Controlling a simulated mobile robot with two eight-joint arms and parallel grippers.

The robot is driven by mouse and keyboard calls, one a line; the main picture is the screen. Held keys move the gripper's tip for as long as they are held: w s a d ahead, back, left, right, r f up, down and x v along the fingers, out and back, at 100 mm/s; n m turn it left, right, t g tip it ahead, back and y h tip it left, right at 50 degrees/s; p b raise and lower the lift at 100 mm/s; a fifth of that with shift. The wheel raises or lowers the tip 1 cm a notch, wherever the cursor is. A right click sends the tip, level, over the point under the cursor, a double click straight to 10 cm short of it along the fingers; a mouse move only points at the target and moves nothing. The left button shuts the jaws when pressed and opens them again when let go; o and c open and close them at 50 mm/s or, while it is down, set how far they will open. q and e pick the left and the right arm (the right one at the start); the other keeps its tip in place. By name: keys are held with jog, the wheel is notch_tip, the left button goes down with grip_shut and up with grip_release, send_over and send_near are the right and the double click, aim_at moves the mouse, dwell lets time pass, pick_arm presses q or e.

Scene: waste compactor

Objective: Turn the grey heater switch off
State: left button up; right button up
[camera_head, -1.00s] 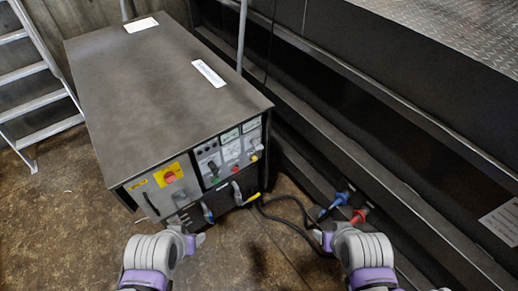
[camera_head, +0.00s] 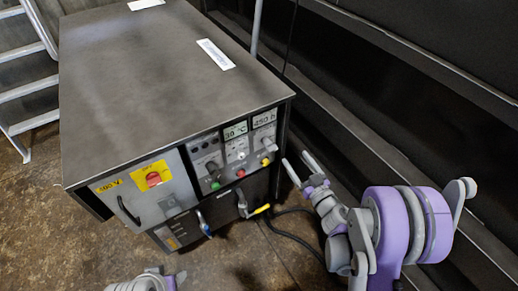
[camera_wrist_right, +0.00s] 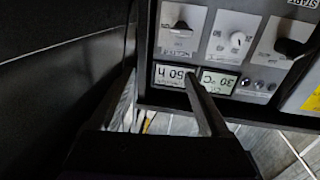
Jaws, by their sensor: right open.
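The control panel on the front of the dark cabinet (camera_head: 165,75) carries a small grey switch (camera_head: 267,143) below the "450 h" display (camera_head: 264,118). It also shows upside down in the right wrist view (camera_wrist_right: 180,27); its label is not legible. Beside it are a white knob (camera_head: 241,154) and a black knob (camera_head: 212,168). My right gripper (camera_head: 302,167) is open and empty, just right of the panel, apart from the switch. In the right wrist view its fingers (camera_wrist_right: 160,78) point towards the panel. My left gripper (camera_head: 172,279) shows only partly at the bottom edge.
A red switch on a yellow plate (camera_head: 153,178) sits left of the panel. Dark metal ledges (camera_head: 400,110) run along the right side. A ladder (camera_head: 25,90) stands at left.

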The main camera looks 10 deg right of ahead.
aim_at(274, 150)
jog(key=w+a+f, duration=0.1)
jog(key=w+a, duration=0.1)
jog(key=w, duration=0.1)
jog(key=w+a+f+y, duration=0.1)
jog(key=w+a, duration=0.1)
jog(key=w, duration=0.2)
jog(key=w+a+f+n+y, duration=0.1)
jog(key=w+a, duration=0.1)
jog(key=w, duration=0.1)
jog(key=shift+w+f+g+b, duration=0.15)
jog(key=shift+f+g+b, duration=0.15)
jog(key=shift+f+b, duration=0.1)
grip_shut()
